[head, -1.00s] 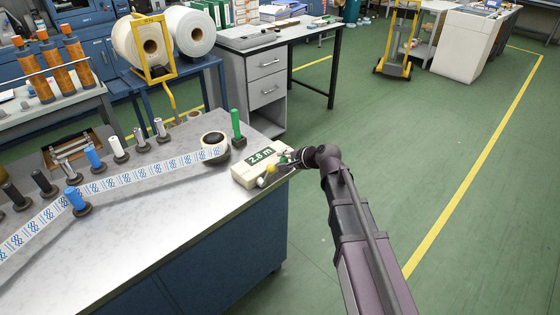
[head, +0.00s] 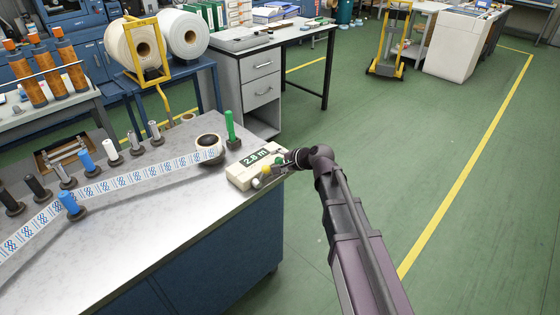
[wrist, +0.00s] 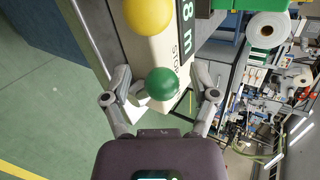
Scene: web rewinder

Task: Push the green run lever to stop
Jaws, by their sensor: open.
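The rewinder's control box (head: 240,177) is cream, with a green display reading 2.8 m, at the near right corner of the bench. In the wrist view the green ball knob (wrist: 161,84) of the run lever sits between the spread fingers of my gripper (wrist: 161,72). A small gap shows on each side, and I cannot tell whether anything touches. A yellow ball knob (wrist: 149,14) lies farther up the box; it also shows in the head view (head: 257,183). In the head view my gripper (head: 278,167) is at the box's right end and partly hides the lever.
A dark-cored roll (head: 209,148) and a green post (head: 230,130) stand just behind the box. A printed web (head: 130,182) runs left past several rollers on the bench (head: 170,225). Green floor (head: 400,130) is open to the right.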

